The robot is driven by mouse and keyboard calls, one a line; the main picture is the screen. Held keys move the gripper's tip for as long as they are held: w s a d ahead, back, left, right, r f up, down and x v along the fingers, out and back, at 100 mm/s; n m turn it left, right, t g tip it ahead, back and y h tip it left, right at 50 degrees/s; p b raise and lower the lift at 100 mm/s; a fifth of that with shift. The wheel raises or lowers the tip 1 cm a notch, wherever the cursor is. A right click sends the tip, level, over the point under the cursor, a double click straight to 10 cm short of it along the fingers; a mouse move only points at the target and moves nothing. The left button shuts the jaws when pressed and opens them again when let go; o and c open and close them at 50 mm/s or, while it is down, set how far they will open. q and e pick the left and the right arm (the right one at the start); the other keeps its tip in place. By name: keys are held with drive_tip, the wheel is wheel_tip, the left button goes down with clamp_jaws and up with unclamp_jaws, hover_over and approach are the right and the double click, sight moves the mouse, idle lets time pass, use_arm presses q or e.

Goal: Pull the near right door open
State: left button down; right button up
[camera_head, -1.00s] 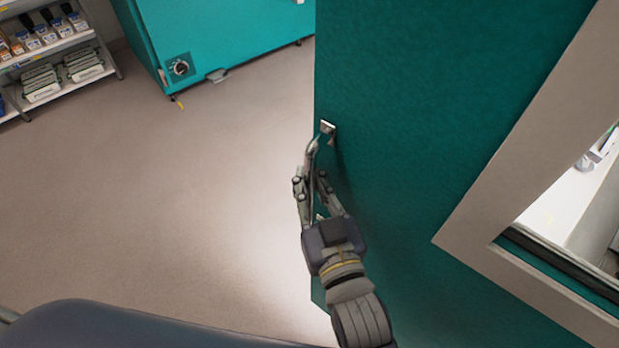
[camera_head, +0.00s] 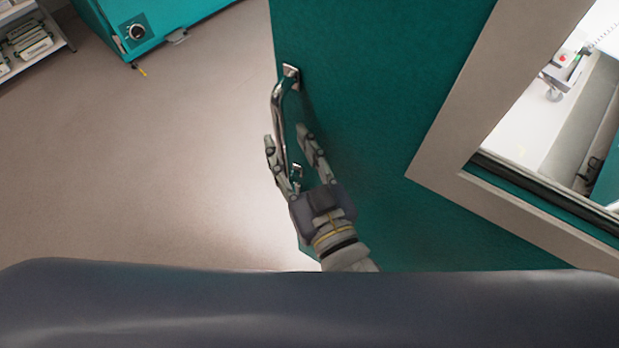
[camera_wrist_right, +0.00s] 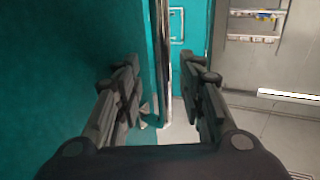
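The teal door (camera_head: 370,130) with a pale-framed window fills the middle and right of the head view. Its chrome bar handle (camera_head: 281,105) stands upright near the door's left edge. My right gripper (camera_head: 287,140) is at the lower part of the handle, with its fingers spread to either side of the bar. In the right wrist view the handle (camera_wrist_right: 164,65) shows between the two parted fingers of my right gripper (camera_wrist_right: 163,85), with clear space beside it. The fingers do not close on it. My left gripper is not in view.
Grey floor (camera_head: 150,150) lies clear left of the door. A teal cabinet (camera_head: 165,20) with a round dial stands at the back left, beside a shelf rack (camera_head: 30,40). Through the window a white surface (camera_head: 530,110) with equipment shows.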

drive_tip(key=v, duration=0.8)
drive_tip(key=shift+d, duration=0.15)
idle(0.4)
drive_tip(key=s+d+f+g+h+b, duration=0.1)
drive_tip(key=f+g, duration=0.1)
drive_tip(key=f, duration=1.1)
drive_tip(key=s+d+f+n+g+h+b, duration=0.1)
drive_tip(key=f+g, duration=0.2)
drive_tip(key=f, duration=1.1)
drive_tip(key=s+f+g+b, duration=0.1)
drive_tip(key=s+f+g, duration=0.1)
drive_tip(key=f, duration=1.1)
drive_tip(key=s+d+f+g+h+b, duration=0.1)
drive_tip(key=s+d+f, duration=0.15)
drive_tip(key=f, duration=0.35)
drive_tip(key=s+d+f+m+g+h, duration=0.1)
drive_tip(key=s+d+f+g, duration=0.1)
drive_tip(key=d+f, duration=0.3)
drive_tip(key=s+d+f+g+h+b, duration=0.1)
drive_tip(key=s+d+f, duration=0.15)
drive_tip(key=f, duration=0.45)
drive_tip(key=s+d+f+m+g+h+b, duration=0.2)
drive_tip(key=s+d+f+g, duration=0.2)
drive_tip(key=s+d+f, duration=0.7)
drive_tip(key=shift+s+d+f+m+h, duration=0.2)
drive_tip(key=shift+d+f+m+h, duration=0.15)
drive_tip(key=shift+f, duration=0.2)
